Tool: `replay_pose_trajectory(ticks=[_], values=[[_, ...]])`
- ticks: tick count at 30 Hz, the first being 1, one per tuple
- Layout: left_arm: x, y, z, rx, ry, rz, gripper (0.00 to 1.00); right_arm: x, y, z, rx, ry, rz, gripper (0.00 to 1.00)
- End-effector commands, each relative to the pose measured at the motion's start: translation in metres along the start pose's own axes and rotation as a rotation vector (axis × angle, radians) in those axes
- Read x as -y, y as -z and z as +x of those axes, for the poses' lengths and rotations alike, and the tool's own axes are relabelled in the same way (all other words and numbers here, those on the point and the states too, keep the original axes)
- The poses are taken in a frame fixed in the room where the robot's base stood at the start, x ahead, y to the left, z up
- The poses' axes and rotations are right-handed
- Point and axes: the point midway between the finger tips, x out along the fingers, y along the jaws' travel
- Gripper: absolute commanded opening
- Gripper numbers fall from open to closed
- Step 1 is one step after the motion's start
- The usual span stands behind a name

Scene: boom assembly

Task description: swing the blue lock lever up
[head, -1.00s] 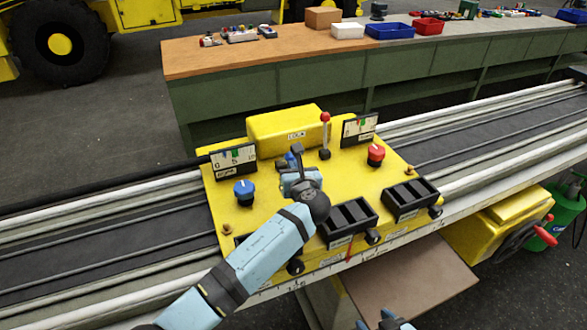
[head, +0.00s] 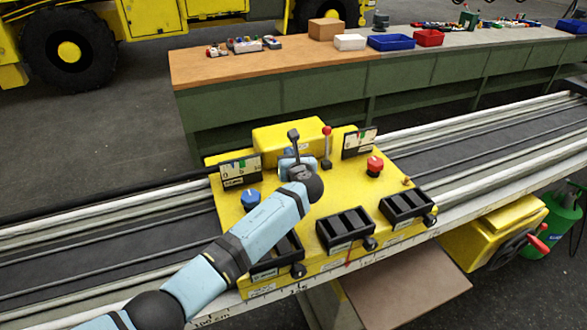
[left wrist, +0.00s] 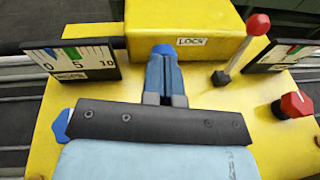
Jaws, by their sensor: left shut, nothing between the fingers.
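The yellow console (head: 345,205) carries a box labelled LOCK (left wrist: 225,42). The blue lock lever shows only as a small blue tip (left wrist: 163,49) in front of that box in the left wrist view; the rest of it is hidden behind my fingers. My left gripper (left wrist: 164,66) is shut and empty, its fingers pointing at the LOCK box with the blue tip right at their ends. I cannot tell whether they touch it. In the head view my left wrist covers most of this spot. My right gripper is not in view.
A red-ball lever (head: 326,148) stands right of my left gripper. A blue knob (head: 251,199), a red knob (head: 375,166) and two dial plates (head: 240,170) flank it. Black trays (head: 345,228) line the console's front. A workbench (head: 290,80) stands behind.

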Motion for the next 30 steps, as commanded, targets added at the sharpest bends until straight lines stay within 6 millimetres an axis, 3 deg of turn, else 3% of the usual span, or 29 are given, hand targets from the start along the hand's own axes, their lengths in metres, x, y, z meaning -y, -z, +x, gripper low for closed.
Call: replay_pose_trajectory(ticks=[5,15,30], values=[[-0.003,-0.018,0.022,0.002,-0.001,0.000,0.00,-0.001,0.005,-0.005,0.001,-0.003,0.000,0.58],[-0.008,-0.029,0.051,0.000,-0.001,0.000,0.00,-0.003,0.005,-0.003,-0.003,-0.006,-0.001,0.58],[-0.013,-0.035,0.070,0.002,-0.003,-0.001,0.00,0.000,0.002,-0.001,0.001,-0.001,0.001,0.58]])
